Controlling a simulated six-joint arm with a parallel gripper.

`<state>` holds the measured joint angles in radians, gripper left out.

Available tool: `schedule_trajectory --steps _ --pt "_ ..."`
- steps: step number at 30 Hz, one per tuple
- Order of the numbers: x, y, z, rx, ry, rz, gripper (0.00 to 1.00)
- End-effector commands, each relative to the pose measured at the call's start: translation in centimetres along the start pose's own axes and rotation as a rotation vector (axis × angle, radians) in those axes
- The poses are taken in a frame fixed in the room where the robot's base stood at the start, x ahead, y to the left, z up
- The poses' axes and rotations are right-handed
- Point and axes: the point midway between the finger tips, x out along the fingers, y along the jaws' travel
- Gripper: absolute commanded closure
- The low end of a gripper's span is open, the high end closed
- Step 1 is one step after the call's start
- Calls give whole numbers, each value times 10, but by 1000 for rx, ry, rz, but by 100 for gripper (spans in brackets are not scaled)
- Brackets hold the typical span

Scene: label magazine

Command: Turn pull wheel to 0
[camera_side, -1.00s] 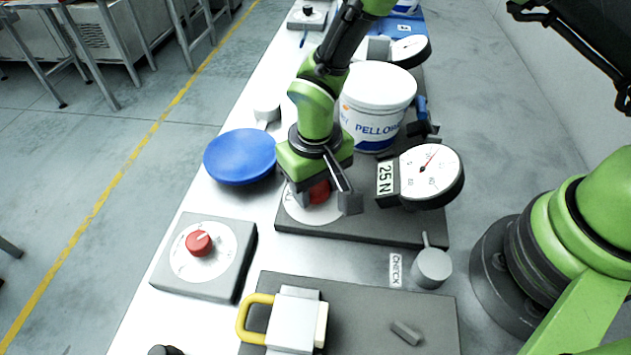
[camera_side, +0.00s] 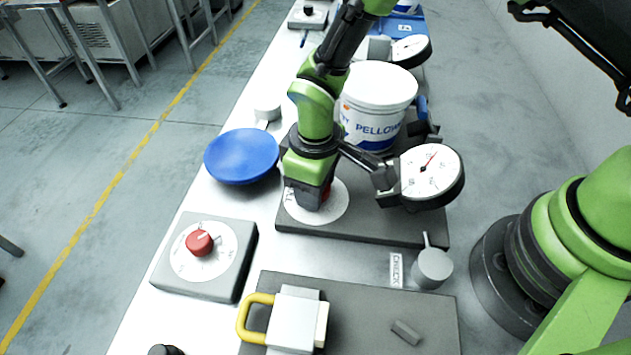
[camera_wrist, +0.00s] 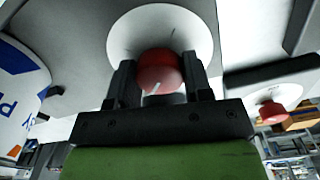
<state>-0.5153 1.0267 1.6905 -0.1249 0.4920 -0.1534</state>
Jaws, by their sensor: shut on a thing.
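A red knob with a white pointer line (camera_wrist: 158,72) stands on a white dial disc (camera_side: 333,206) on a dark grey plate; I take it as the pull wheel. My gripper (camera_side: 314,198) points down over it and is shut on it. In the wrist view my gripper (camera_wrist: 157,78) has one finger on each side of the knob. The pointer line points down and left there. In the side view the knob is mostly hidden, and I cannot read its number. A round gauge (camera_side: 430,172) with a red needle pointing up and right stands beside it.
A second red knob (camera_side: 199,243) sits on a grey box at the front left. A blue dish (camera_side: 241,157), a white tub (camera_side: 377,100), a padlock with a yellow shackle (camera_side: 292,318) and a grey lever (camera_side: 431,266) surround the work.

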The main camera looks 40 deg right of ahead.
Motion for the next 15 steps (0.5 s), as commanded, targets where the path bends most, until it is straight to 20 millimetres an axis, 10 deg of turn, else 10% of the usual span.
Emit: schedule_trajectory --steps 11,12,15 --pt "-1 0 -1 -4 3 0 78" --pt "-1 0 -1 -4 3 0 52" --pt "-1 0 -1 -4 3 0 29"
